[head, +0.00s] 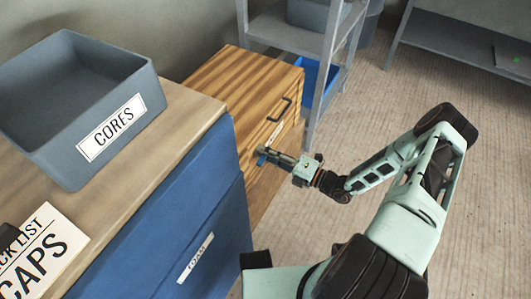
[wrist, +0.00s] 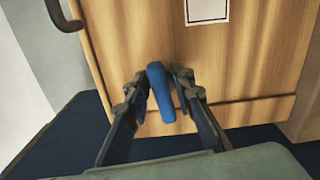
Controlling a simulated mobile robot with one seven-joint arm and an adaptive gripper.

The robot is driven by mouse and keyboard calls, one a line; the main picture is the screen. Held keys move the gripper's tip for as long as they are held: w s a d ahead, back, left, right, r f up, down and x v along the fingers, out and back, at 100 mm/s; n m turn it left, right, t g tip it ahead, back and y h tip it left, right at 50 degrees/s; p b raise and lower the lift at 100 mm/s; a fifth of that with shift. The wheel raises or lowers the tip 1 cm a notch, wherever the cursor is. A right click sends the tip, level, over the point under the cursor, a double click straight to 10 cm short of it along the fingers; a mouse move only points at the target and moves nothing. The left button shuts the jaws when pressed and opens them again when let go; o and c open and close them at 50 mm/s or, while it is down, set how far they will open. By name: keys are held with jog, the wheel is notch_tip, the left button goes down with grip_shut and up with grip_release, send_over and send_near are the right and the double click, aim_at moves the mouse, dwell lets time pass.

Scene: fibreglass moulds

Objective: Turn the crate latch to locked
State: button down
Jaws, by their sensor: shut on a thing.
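The crate (head: 232,78) is a wood-grained box beside the blue cabinet in the head view, with a dark handle and a white label on its front. In the wrist view its wooden front (wrist: 240,62) fills the middle. The blue latch (wrist: 161,92) is on that front, below the label, close to upright in the picture with its top leaning slightly left. My gripper (wrist: 160,84) is shut on the latch, one finger on each side. In the head view my gripper (head: 264,152) is at the crate front, and only a bit of blue shows there.
A blue cabinet (head: 190,215) with a wooden top stands close left of my gripper. A grey bin (head: 48,130) marked CORES and a card (head: 45,240) reading CAPS are on top. A grey shelf rack (head: 290,35) stands behind the crate.

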jog(key=shift+f+m, duration=0.15)
jog(key=shift+m, duration=0.75)
jog(key=c, duration=1.9)
grip_release()
jog(key=shift+c, duration=0.2)
jog(key=shift+s+d, duration=0.1)
jog(key=v, duration=1.2)
